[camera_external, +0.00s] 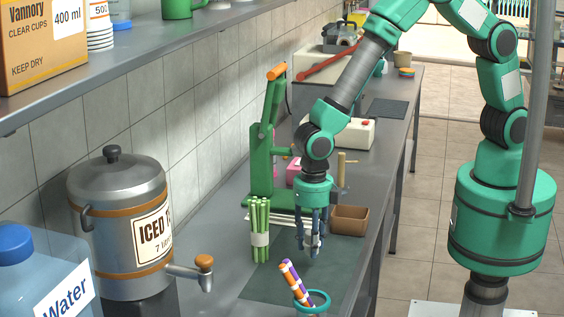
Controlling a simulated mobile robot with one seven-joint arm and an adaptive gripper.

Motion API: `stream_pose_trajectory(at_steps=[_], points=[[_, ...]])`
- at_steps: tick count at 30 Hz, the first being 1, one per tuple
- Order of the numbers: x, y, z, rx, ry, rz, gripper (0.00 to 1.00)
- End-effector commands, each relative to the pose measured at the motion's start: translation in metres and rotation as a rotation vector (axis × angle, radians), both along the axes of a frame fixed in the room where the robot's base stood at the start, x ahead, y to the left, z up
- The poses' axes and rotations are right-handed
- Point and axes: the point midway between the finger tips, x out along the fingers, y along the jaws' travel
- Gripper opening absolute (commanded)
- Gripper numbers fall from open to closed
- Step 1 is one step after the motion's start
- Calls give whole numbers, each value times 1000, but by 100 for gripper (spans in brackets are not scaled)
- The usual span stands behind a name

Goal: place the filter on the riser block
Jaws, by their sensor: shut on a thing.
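My gripper (312,250) points straight down above the dark mat (262,287) on the counter. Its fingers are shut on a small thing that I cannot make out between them. I cannot pick out the filter for certain. I cannot tell which thing is the riser block; a brown open-topped box (350,220) stands just right of and behind my gripper. The green press (266,160) with an orange-tipped lever stands behind and left of my gripper.
A bundle of green canes (260,232) stands upright close left of my gripper. In front, a teal ring (312,303) has a purple and orange stick (297,284) leaning in it. A steel iced tea urn (120,222) and water jug (40,280) stand at left.

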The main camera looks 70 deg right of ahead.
Motion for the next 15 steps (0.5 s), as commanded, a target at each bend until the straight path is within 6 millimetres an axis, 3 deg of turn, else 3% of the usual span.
stream_pose_trajectory(at_steps=[8,15], points=[[42,-54,31,2,-3,-156,9],[77,-117,64,2,-3,-328,9]])
